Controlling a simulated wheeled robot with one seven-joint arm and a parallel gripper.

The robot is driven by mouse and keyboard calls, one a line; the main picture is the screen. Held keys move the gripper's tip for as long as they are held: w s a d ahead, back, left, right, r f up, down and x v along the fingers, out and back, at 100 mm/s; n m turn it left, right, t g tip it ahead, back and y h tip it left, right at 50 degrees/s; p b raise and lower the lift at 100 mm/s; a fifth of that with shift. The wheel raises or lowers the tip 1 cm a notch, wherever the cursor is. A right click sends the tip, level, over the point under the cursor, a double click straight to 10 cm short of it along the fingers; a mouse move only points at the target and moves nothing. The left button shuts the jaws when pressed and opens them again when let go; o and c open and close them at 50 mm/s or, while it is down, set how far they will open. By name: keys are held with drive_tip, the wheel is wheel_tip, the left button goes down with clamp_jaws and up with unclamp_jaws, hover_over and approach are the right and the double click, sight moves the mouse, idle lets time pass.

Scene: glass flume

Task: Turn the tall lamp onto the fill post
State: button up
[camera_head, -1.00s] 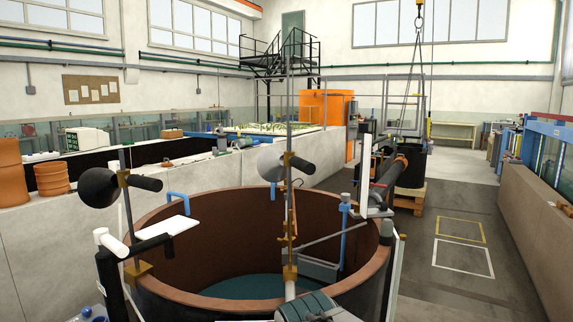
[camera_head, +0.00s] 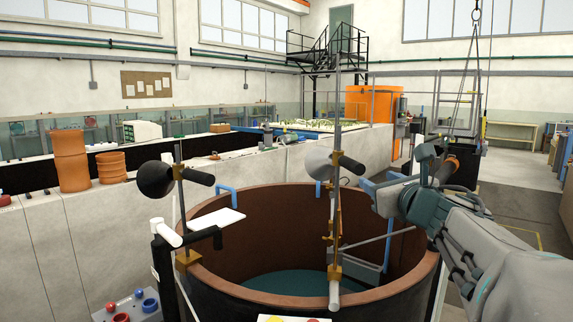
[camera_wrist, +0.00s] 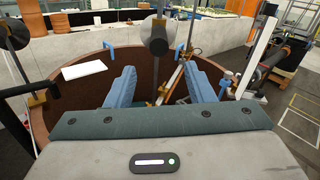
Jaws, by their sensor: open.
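The tall lamp has a pale grey round head (camera_head: 319,163) and a dark handle (camera_head: 351,164) on a tall thin pole at the round brown tub (camera_head: 270,206). The head faces left. In the wrist view the lamp's dark handle (camera_wrist: 158,41) points toward me, ahead of my fingers. My gripper (camera_head: 379,187) is right of the lamp in the head view. In the wrist view its blue fingers (camera_wrist: 158,70) are wide apart with nothing held between them. A blue post (camera_wrist: 228,82) stands at the tub's right side; I cannot tell whether it is the fill post.
A shorter lamp with a black head (camera_head: 155,179) stands on the tub's left side, near a white board (camera_head: 217,219). Blue hooks sit on the rim. A white upright panel (camera_wrist: 257,55) and a dark pipe (camera_wrist: 270,62) are at the right. Air above the tub is mostly open.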

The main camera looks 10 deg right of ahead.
sight(352, 166)
drive_tip(key=shift+n, duration=0.3)
drive_tip(key=w+p, duration=0.2)
drive_tip(key=w, duration=1.1)
drive_tip(key=shift+w+p, duration=0.35)
drive_tip(key=shift+w, duration=0.05)
clamp_jaws()
